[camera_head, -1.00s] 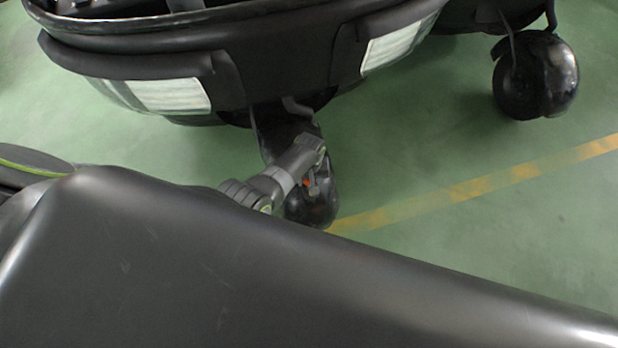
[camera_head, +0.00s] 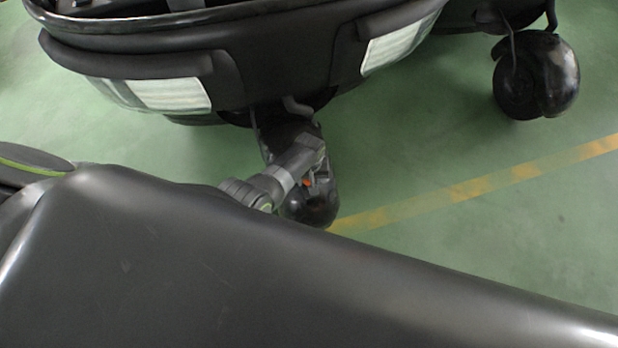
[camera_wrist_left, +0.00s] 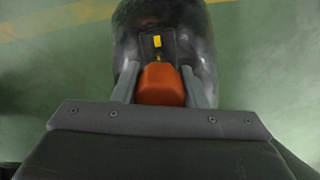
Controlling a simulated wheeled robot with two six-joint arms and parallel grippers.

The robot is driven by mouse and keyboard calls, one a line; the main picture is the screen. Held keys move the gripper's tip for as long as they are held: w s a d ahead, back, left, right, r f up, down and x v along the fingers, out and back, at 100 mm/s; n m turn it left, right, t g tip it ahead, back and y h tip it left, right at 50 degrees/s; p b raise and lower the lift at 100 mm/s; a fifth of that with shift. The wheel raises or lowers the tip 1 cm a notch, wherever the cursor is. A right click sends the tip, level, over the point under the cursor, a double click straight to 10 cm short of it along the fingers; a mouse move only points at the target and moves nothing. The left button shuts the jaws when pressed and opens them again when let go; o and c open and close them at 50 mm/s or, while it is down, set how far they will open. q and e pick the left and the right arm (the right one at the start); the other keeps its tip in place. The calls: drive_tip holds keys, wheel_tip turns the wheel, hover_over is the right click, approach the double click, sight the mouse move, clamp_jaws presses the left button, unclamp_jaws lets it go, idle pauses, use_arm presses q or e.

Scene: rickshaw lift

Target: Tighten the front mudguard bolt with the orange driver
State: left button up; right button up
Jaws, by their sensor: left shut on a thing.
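In the left wrist view the orange driver (camera_wrist_left: 161,85) sits between the two fingers of my left gripper (camera_wrist_left: 161,84), which is shut on it. The driver points at the dark front mudguard (camera_wrist_left: 185,28). A yellow mark (camera_wrist_left: 157,41) shows on a dark plate (camera_wrist_left: 150,50) on the mudguard, just beyond the driver's end. I cannot make out the bolt itself, nor whether the driver touches it. In the head view my left gripper (camera_head: 312,178) is at the front mudguard (camera_head: 309,207), with a little orange of the driver (camera_head: 306,183) showing. My right gripper is not in view.
The dark vehicle body (camera_head: 290,60) with pale panels (camera_head: 175,95) stands above and behind the front wheel. Another mudguard-covered wheel (camera_head: 550,75) stands at the right. A yellow line (camera_head: 480,187) crosses the green floor (camera_head: 430,130), which is clear between the wheels.

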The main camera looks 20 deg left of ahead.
use_arm(q)
drive_tip(key=shift+f+b, duration=1.2)
drive_tip(key=shift+f, duration=0.15)
idle(0.6)
drive_tip(key=shift+m, duration=1.1)
drive_tip(key=shift+m+p, duration=0.3)
drive_tip(key=shift+m, duration=0.8)
drive_tip(key=shift+r+p, duration=3.55)
drive_tip(key=shift+p, duration=0.05)
